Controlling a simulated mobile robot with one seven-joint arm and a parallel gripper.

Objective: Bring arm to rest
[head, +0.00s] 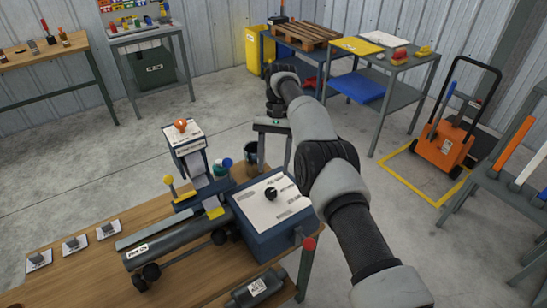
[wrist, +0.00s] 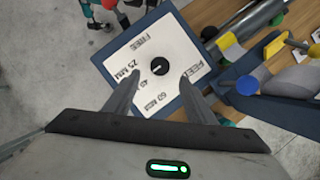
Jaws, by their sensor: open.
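My gripper (head: 274,160) is open and empty, with its two fingers apart and pointing down. In the head view it hangs beyond the blue machine box (head: 262,238) at the end of my outstretched arm. In the wrist view my gripper (wrist: 160,85) has its fingers on either side of the white dial panel (wrist: 155,65) on that box. A black knob (wrist: 160,69) sits on the panel among printed marks. The knob also shows in the head view (head: 271,194). I see no contact between the fingers and the panel.
A wooden workbench (head: 195,270) carries the machine, a dark cylinder (head: 170,240), several small label plates and a printer-like box with an orange knob (head: 181,125). A grey side table (head: 405,62), an orange cart (head: 443,140) and open concrete floor lie beyond.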

